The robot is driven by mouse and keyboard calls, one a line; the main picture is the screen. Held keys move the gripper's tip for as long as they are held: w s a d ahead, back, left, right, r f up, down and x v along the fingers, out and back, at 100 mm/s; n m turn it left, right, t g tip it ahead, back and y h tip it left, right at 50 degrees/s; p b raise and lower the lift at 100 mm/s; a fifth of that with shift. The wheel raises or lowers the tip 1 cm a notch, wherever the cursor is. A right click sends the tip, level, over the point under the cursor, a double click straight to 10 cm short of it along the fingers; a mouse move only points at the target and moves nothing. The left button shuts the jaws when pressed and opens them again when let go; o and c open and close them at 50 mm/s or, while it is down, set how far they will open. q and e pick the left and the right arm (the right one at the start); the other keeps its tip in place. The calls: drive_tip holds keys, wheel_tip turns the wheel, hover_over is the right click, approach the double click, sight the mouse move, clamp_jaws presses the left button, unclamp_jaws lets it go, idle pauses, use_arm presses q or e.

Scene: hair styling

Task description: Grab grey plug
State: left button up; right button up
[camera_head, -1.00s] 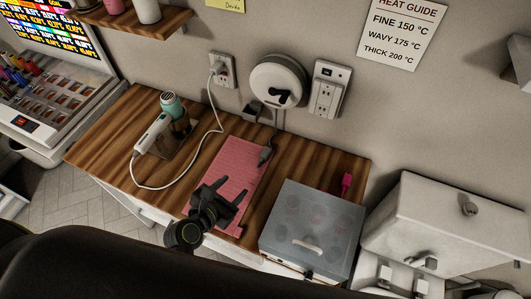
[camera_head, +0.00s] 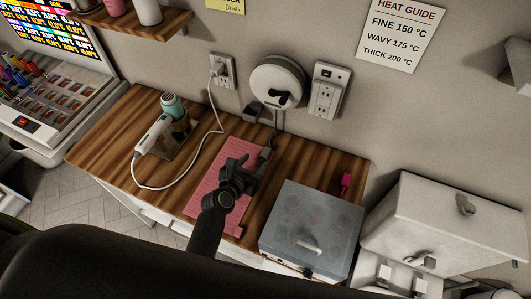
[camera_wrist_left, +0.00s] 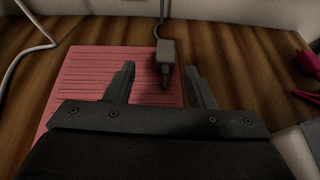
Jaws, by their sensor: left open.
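The grey plug (camera_wrist_left: 165,62) lies at the far right edge of the pink mat, with its cord running back toward the wall. In the head view the plug (camera_head: 265,153) shows just beyond my left gripper's fingertips. My left gripper (camera_head: 247,172) is over the pink mat (camera_head: 219,177), open and empty. In the left wrist view the left gripper's fingers (camera_wrist_left: 159,82) point at the plug, which shows between and slightly beyond them. Whether they are level with it I cannot tell. My right gripper is not in view.
A grey-lidded box (camera_head: 312,226) stands to the right of the mat, with a magenta plug (camera_head: 346,182) behind it. A hair tool (camera_head: 153,134) and its white cord (camera_head: 190,184) lie to the left. A round reel (camera_head: 277,82) and outlets (camera_head: 327,90) are on the wall.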

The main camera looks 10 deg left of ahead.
sight(263, 155)
use_arm(q)
drive_tip(key=shift+d+x, duration=0.2)
drive_tip(key=shift+x, duration=0.95)
drive_tip(key=shift+d+x, duration=0.2)
drive_tip(key=shift+x, duration=0.95)
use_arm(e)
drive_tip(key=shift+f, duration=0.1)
use_arm(q)
drive_tip(key=shift+w+f, duration=0.2)
drive_tip(key=shift+w, duration=0.2)
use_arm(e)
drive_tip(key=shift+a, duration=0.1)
use_arm(q)
drive_tip(key=c, duration=1.1)
drive_tip(key=shift+o, duration=0.2)
drive_tip(key=shift+r, duration=0.1)
